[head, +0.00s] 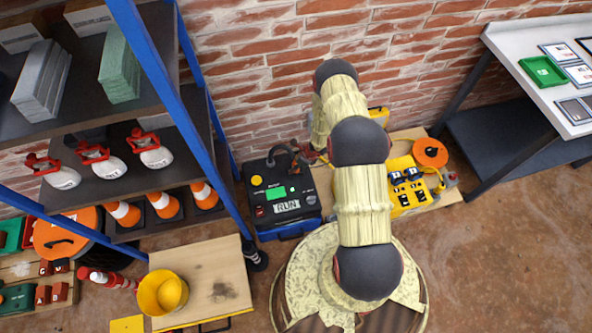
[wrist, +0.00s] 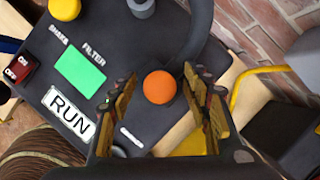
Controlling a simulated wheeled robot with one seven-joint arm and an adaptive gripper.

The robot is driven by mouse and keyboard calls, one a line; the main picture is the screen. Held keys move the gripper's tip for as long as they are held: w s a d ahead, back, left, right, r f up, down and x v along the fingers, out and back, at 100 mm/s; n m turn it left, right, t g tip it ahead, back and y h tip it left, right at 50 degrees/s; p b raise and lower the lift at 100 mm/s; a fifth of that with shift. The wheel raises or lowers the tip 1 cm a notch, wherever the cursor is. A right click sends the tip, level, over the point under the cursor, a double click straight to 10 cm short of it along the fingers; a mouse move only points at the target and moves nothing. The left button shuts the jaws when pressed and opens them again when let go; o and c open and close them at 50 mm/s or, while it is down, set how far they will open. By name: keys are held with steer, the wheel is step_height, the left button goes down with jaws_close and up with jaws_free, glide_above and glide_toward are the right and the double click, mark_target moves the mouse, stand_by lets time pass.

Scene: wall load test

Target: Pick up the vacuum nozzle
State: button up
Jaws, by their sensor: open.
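The black vacuum unit (head: 283,205) stands on the floor by the brick wall, with a green screen and a RUN label. Its top panel (wrist: 118,25) fills much of the wrist view. A dark curved hose (wrist: 199,32) rises beside the panel; its bend (head: 284,150) shows in the head view. A round orange end (wrist: 160,87) appears between my fingers; I cannot tell whether it belongs to the nozzle. No nozzle is clearly recognisable. My gripper (wrist: 160,76) is open, its fingers on either side of the orange end, with no visible contact. In the head view my arm mostly hides it.
A blue-post shelf (head: 160,85) with bottles and cones stands at left. A yellow equipment case (head: 405,187) lies right of my arm. A wooden cart (head: 215,270) with a yellow bucket (head: 160,292) is at lower left. A white-topped bench (head: 525,40) is at right; floor before it is clear.

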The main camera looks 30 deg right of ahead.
steer(key=shift+c, duration=0.9)
jaws_close()
